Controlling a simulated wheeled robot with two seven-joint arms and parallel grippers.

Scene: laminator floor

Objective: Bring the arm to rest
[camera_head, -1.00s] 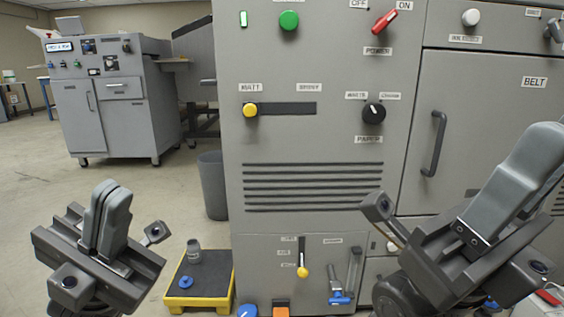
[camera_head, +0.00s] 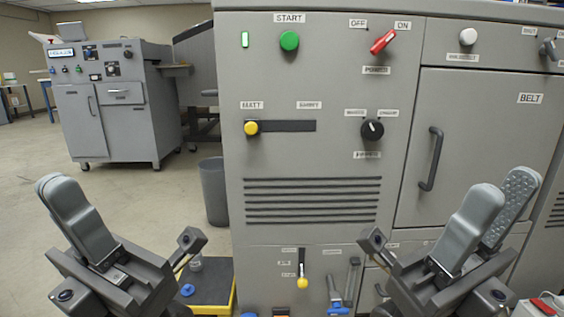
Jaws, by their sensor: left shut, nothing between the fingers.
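My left gripper (camera_head: 58,186) is at the lower left of the head view. Its two grey fingers lie together, shut and empty, and lean up and to the left. My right gripper (camera_head: 503,192) is at the lower right, in front of the grey machine (camera_head: 310,225). Its fingers stand a little apart and point up and to the right. The textured inner face of one finger shows, and nothing is seen between them. Both grippers appear clear of the machine's controls.
The machine has a green START button (camera_head: 289,41), a red power switch (camera_head: 384,41), a yellow slider knob (camera_head: 251,128) and a belt door handle (camera_head: 431,158). A black-and-yellow platform (camera_head: 210,288) and a grey bin (camera_head: 214,190) stand on the floor. Open floor is at left.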

